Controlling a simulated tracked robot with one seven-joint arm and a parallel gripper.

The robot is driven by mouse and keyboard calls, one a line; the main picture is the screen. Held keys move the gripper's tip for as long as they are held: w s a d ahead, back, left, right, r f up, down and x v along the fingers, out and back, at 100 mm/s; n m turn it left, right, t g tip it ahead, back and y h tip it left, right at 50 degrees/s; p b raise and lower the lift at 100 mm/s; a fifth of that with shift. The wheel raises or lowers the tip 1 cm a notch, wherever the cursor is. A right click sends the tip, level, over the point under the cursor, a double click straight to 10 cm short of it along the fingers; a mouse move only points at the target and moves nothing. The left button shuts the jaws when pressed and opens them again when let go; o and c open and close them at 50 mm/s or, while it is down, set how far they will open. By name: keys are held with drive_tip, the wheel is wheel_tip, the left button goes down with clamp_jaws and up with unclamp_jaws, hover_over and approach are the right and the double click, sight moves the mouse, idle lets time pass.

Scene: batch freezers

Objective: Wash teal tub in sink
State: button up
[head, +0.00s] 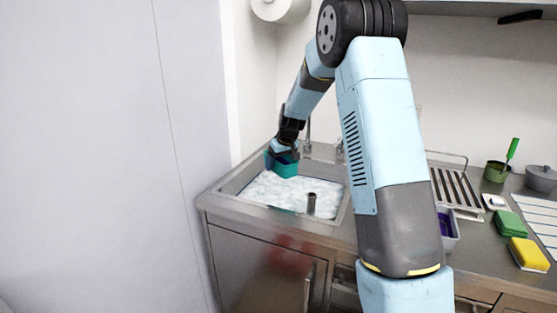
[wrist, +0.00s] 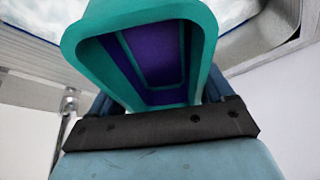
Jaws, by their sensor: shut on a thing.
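The teal tub (head: 285,168) is held by my gripper (head: 284,152) over the back left part of the sink (head: 263,207). In the wrist view the tub (wrist: 88,42) is tilted, with its open top toward the camera. Its inside shows dark purple over the bottom and inner walls. My gripper (wrist: 160,122) is shut on the tub; the fingertips are mostly hidden behind it. The sink basin is filled with white, foamy water (head: 285,193), and the tub's lower edge is close to the foam. I cannot tell whether it touches.
A short grey standpipe (head: 311,203) rises from the water at the sink's front right. A faucet (head: 308,134) stands behind the basin. Right of the sink are a drying rack (head: 455,187), a grey tub with purple inside (head: 447,230), a green sponge (head: 509,224) and a yellow sponge (head: 527,253).

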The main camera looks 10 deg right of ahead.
drive_tip(key=shift+s+d+f, duration=0.1)
drive_tip(key=shift+f, duration=9.4)
drive_tip(key=shift+a, duration=1.05)
drive_tip(key=shift+d, duration=2)
drive_tip(key=shift+a, duration=0.1)
